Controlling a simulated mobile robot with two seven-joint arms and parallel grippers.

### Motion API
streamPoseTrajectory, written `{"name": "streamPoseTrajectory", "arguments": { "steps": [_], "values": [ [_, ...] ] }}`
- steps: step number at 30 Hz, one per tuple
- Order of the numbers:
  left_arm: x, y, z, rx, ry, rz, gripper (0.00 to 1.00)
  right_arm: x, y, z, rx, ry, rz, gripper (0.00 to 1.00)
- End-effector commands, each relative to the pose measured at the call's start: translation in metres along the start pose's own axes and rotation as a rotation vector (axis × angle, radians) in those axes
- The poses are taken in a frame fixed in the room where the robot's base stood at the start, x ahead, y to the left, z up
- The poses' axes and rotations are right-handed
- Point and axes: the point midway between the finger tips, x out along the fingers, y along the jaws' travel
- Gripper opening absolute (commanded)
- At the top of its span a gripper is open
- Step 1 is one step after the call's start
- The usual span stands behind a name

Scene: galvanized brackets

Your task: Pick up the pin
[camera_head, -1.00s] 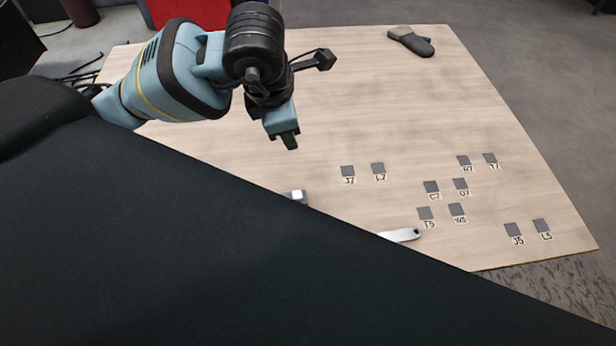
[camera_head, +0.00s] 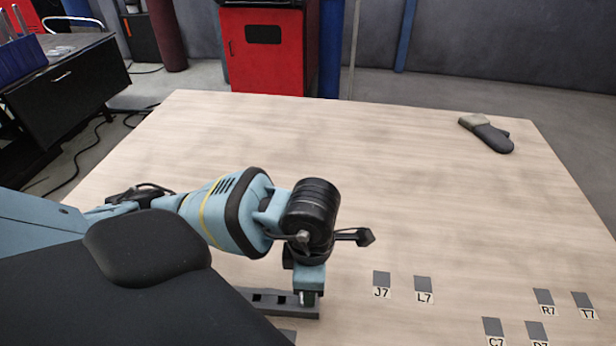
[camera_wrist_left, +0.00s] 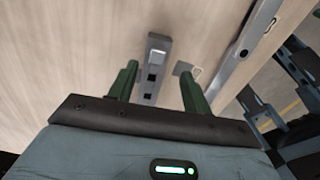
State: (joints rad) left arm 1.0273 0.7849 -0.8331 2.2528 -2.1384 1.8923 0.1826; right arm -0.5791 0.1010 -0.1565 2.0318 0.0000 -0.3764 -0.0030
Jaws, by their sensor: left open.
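I cannot clearly make out a separate pin in the current views. A grey metal bracket (camera_wrist_left: 153,66) with dark square holes lies on the table between the fingers in the left wrist view. A grey piece with dark openings (camera_head: 262,300) shows beside my left gripper (camera_head: 307,298) in the head view. My left gripper points down close over the table. In the left wrist view the gripper (camera_wrist_left: 157,76) has its two green fingers spread, with nothing visibly held. My right gripper is not in view.
A longer bracket (camera_wrist_left: 244,47) with holes lies right of the fingers. Labelled grey squares, such as J7 (camera_head: 382,278) and L7 (camera_head: 423,284), mark the table's right. A dark mitt-like object (camera_head: 487,133) lies at the back right.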

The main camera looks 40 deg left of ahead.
Motion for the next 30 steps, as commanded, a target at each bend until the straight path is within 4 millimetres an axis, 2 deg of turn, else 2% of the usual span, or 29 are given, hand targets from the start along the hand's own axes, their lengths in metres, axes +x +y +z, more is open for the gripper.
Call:
{"name": "streamPoseTrajectory", "arguments": {
  "steps": [3,11,18,21,30],
  "values": [
    [0.014,0.0,-0.001,-0.002,0.003,-0.002,0.49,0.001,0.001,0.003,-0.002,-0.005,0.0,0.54],
    [0.024,0.0,-0.002,-0.001,0.002,-0.002,0.49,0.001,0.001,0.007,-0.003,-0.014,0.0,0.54],
    [0.058,0.002,-0.004,-0.002,0.004,-0.003,0.49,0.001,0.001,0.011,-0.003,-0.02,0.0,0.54],
    [0.066,0.002,-0.004,-0.001,0.001,-0.002,0.49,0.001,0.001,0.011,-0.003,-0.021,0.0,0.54],
    [0.069,0.003,-0.004,0.0,0.0,0.0,0.48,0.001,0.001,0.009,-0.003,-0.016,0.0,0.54]
  ]
}}
